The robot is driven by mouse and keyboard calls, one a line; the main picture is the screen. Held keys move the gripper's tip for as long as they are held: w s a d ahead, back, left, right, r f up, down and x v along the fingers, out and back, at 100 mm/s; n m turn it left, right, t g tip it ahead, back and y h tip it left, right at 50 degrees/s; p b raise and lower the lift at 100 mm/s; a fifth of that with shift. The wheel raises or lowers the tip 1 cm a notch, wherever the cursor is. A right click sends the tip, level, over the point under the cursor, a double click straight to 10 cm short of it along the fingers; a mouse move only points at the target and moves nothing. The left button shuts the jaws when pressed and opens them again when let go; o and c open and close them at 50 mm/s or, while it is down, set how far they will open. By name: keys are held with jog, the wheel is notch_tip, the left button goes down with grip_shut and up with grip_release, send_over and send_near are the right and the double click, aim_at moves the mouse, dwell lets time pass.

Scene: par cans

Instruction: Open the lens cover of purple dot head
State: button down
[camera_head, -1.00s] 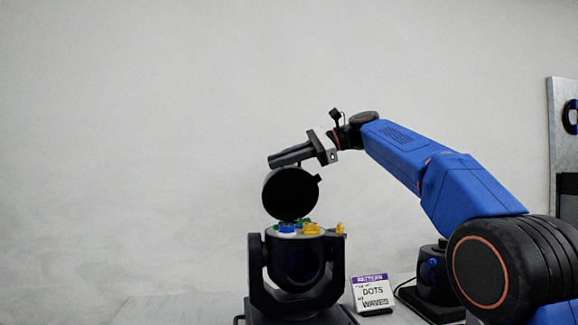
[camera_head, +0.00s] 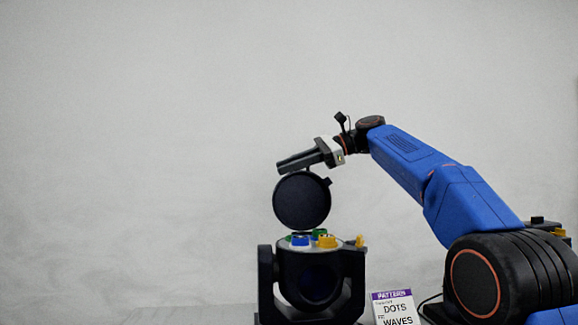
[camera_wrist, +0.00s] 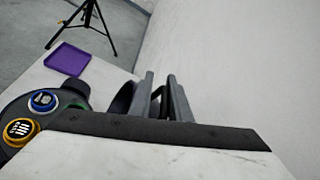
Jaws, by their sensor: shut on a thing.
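The cover's hinge is hard to make out. No purple dot shows on the head in these views.
Blue (camera_head: 300,241), yellow (camera_head: 327,241) and green knobs sit on the head's top. A sign (camera_head: 394,308) with a purple band reads DOTS and WAVES. The wrist view shows a purple tray (camera_wrist: 66,59) and a tripod (camera_wrist: 92,20). Space left of the head is clear.

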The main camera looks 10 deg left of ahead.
jog(key=shift+w+f, duration=0.25)
jog(key=shift+f, duration=0.25)
jog(key=c, duration=1.9)
grip_release()
jog(key=shift+d, duration=0.1)
jog(key=r+v, duration=0.1)
jog(key=v, duration=1.6)
jog(key=shift+s+r, duration=0.15)
jog(key=shift+s, duration=0.05)
